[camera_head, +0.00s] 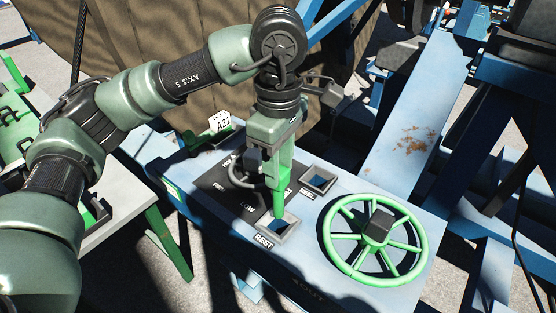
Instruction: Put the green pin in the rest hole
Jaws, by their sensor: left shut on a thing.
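My left gripper (272,165) is shut on the green pin (278,203) and points down over the blue console (345,185). The pin is close to upright. Its lower end is at the square, grey-rimmed rest hole (290,231), which has the label REST beside it. I cannot tell whether the tip is inside the opening or just above it. The gripper hides part of the pin. A second square hole (318,180), labelled REEL, is open behind and to the right. My right gripper is not in view.
A green handwheel (333,246) with a black hub stands right of the rest hole. A black label plate (215,181) and a white tag (220,122) are on the left. A blue beam (410,130) rises behind. A grey bench (115,207) stands at the left.

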